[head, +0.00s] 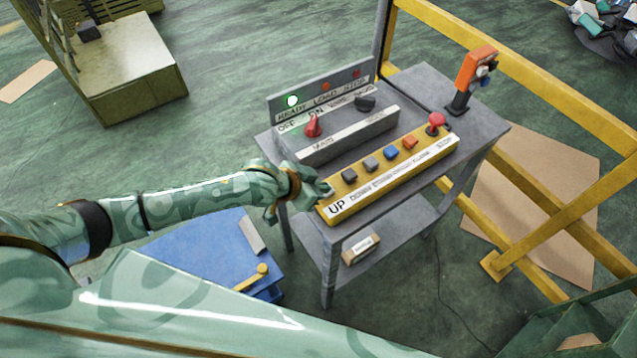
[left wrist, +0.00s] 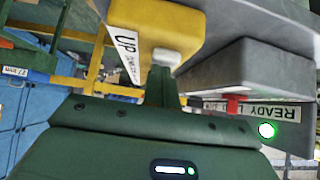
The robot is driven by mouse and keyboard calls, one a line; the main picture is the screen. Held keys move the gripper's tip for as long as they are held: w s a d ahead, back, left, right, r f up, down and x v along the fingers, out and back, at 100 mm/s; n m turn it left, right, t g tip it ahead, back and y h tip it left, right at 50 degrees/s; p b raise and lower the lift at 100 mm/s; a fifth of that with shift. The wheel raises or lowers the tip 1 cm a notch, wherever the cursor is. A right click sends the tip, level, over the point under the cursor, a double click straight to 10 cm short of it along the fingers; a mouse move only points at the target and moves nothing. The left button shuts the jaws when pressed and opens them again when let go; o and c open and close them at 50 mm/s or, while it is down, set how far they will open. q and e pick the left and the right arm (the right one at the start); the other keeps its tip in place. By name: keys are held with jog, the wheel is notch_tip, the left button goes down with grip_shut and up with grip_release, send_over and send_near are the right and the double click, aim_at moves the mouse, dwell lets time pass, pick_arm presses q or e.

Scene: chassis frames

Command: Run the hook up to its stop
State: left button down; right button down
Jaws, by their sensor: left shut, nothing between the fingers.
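The yellow button box (head: 393,178) lies on the grey cart, with an "UP" label at its near left end. Its row holds grey, blue and orange buttons and a red mushroom knob (head: 436,121). My left gripper (head: 325,189) is at the box's UP end and is shut with nothing in it. In the left wrist view, the shut fingertips (left wrist: 163,74) are at a pale button (left wrist: 166,57) beside the UP label (left wrist: 126,42). I cannot tell whether it is pressed in. The hook is not in view. My right gripper is not in view.
Behind the box stands a grey switch panel (head: 350,137) with a red knob (head: 312,125) and a lit green READY lamp (head: 292,101). An orange handset (head: 474,70) stands at the cart's back corner. A yellow railing (head: 540,85) runs along the right.

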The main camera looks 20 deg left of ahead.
pick_arm(q)
jog(key=shift+s+a+f, duration=0.2)
jog(key=shift+s+f, duration=0.3)
jog(key=shift+f, duration=0.25)
jog(key=r+p, duration=0.6)
jog(key=shift+w+r, duration=0.15)
jog(key=shift+w, duration=0.15)
jog(key=v, duration=0.9)
jog(key=shift+p, duration=0.45)
jog(key=shift+r, duration=0.1)
